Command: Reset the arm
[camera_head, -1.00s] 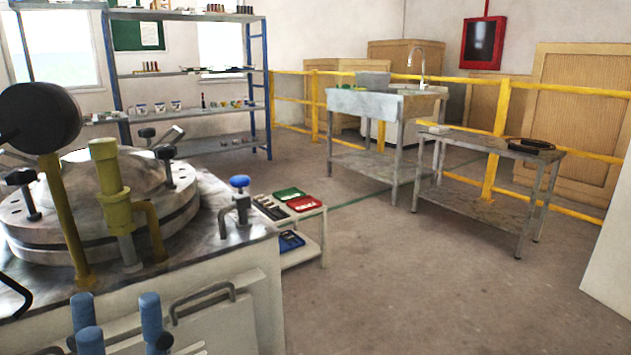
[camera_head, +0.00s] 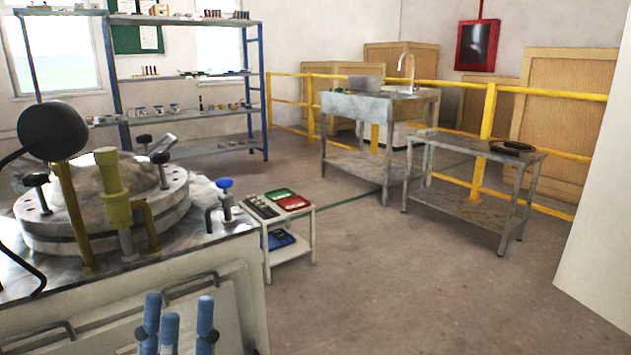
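I make out neither of my grippers in the head view, and no part that is clearly one of my arms. What they hold, if anything, does not show.
A round-lidded vessel (camera_head: 105,210) with a yellow pipe fitting (camera_head: 114,190) and a black round part (camera_head: 52,131) stands close on the left. Blue upright cylinders (camera_head: 205,318) stand before it. A small rack (camera_head: 290,262), metal table (camera_head: 470,205), sink (camera_head: 375,108) and shelving (camera_head: 190,115) lie beyond. The floor at right centre is clear.

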